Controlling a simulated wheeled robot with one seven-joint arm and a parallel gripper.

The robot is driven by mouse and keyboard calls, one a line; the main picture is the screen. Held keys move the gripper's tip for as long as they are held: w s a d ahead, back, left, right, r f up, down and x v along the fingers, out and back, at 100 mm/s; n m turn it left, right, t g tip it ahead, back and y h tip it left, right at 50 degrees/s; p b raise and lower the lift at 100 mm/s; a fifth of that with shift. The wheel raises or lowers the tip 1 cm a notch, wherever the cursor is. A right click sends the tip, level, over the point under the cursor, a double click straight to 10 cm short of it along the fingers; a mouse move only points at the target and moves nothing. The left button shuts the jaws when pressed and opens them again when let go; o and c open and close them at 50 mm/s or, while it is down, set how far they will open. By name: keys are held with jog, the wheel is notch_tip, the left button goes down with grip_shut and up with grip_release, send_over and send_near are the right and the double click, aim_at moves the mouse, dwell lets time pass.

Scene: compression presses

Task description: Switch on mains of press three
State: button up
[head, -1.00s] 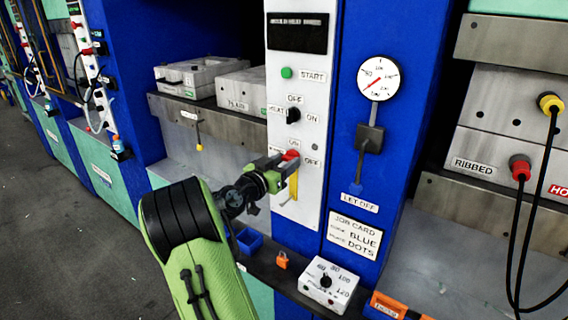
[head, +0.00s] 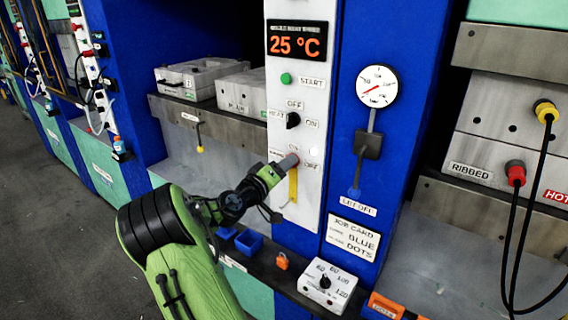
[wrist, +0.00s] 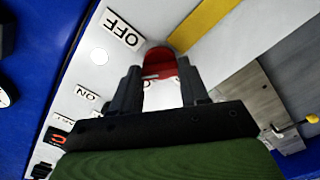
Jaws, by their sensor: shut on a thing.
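The control panel (head: 309,100) of the press in front of me is white and upright on a blue column. Its display (head: 297,42) is lit and reads 25 °C in orange. The red mains switch handle (wrist: 160,61) sits between my fingers in the wrist view, with OFF and ON labels to its left. My gripper (head: 287,163) is at the panel's lower part and shut on this handle; it also shows in the wrist view (wrist: 161,82). In the head view my gripper hides the handle. A yellow strip (head: 293,186) hangs below it.
A black selector knob (head: 293,120) and green start button (head: 286,78) are above the switch. A gauge (head: 377,86) with a lever is on the blue column at right.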

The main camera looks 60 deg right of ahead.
jog(key=shift+n+p, duration=2.35)
jog(key=shift+n, duration=1.35)
jog(key=o, duration=1.1)
jog(key=shift+c, duration=0.2)
jog(key=w+a+b, duration=0.1)
jog(key=w+a, duration=0.1)
jog(key=a, duration=1.3)
jog(key=shift+w+a, duration=0.25)
jog(key=shift+a, duration=0.05)
